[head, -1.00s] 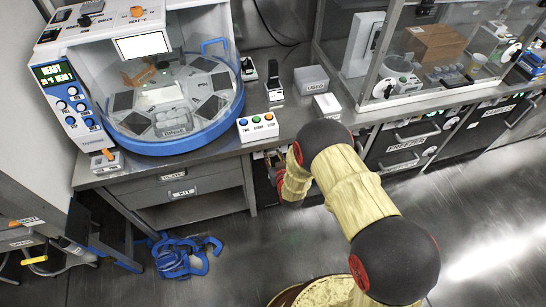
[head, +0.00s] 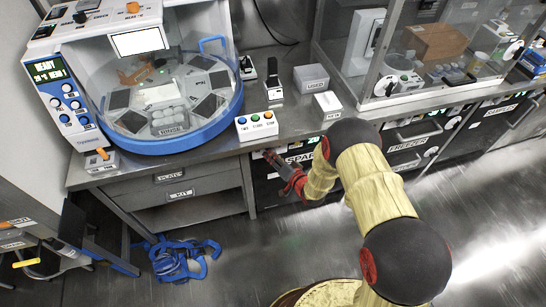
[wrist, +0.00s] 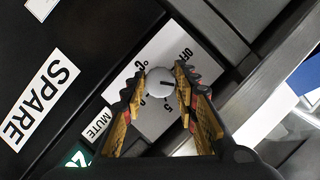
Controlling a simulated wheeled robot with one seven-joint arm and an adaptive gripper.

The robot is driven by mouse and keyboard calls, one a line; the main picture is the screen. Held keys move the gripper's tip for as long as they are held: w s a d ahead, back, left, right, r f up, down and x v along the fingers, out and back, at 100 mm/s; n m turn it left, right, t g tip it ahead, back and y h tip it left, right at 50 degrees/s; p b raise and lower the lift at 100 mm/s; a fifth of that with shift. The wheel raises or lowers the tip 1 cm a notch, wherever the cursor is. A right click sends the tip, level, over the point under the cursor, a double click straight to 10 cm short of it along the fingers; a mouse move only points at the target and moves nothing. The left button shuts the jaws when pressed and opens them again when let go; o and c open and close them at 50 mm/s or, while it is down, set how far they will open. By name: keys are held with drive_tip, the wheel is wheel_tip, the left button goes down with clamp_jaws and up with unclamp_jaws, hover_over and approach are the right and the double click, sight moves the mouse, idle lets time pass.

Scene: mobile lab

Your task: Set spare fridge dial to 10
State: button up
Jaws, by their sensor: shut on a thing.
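The spare fridge (head: 268,190) is a black unit under the bench with a "SPARE" label, which also shows at the left of the wrist view (wrist: 40,103). Its dial (wrist: 161,84) is a round whitish knob with a dark pointer mark, on a light panel marked OFF, °C, 0 and 5. The mark points roughly right in the wrist view; a 10 is not visible. My gripper (wrist: 159,77) has one finger on each side of the dial and is shut on it. In the head view my gripper (head: 282,170) is at the fridge's upper front, and my arm hides part of it.
A MUTE label (wrist: 97,124) and a partly hidden green display (wrist: 78,158) lie beside the dial. The bench edge (head: 225,150) runs above the fridge. Drawers (head: 180,182) are at left, the freezer (head: 410,137) at right. Blue straps (head: 178,262) lie on the floor.

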drive_tip(key=shift+m, duration=0.4)
drive_tip(key=o, duration=1.2)
drive_tip(key=shift+c, duration=0.2)
drive_tip(key=v, duration=1.2)
drive_tip(key=shift+d, duration=0.15)
drive_tip(key=shift+w+f, duration=0.1)
drive_tip(key=shift+f, duration=0.05)
